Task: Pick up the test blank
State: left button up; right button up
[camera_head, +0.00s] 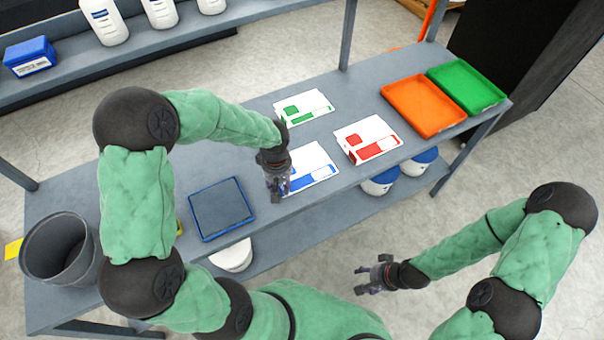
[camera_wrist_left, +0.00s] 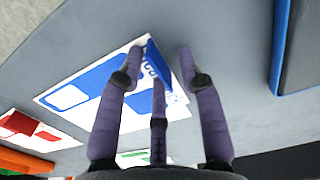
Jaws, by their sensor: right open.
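A flat white blank with blue print (camera_head: 311,168) lies on the table beside my left gripper (camera_head: 276,188); the print also shows in the left wrist view (camera_wrist_left: 85,85). In that view a small blue piece (camera_wrist_left: 156,62) stands tilted between the fingers of my left gripper (camera_wrist_left: 160,62). Whether the fingers touch it is unclear. Which item is the test blank is not clear. A white blank with green print (camera_head: 305,107) and a thicker white one with red print (camera_head: 368,138) lie nearby. My right gripper (camera_head: 372,275) is open and empty, in front of the table.
A dark blue-edged tray (camera_head: 222,209) lies left of my left gripper. A grey bin (camera_head: 62,250) stands at the table's left end. Orange (camera_head: 423,105) and green (camera_head: 466,86) trays are at the right end. White containers (camera_head: 380,182) stand on the lower shelf.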

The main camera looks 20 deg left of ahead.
pick_arm(q)
grip_shut()
jog(key=shift+r, duration=0.15)
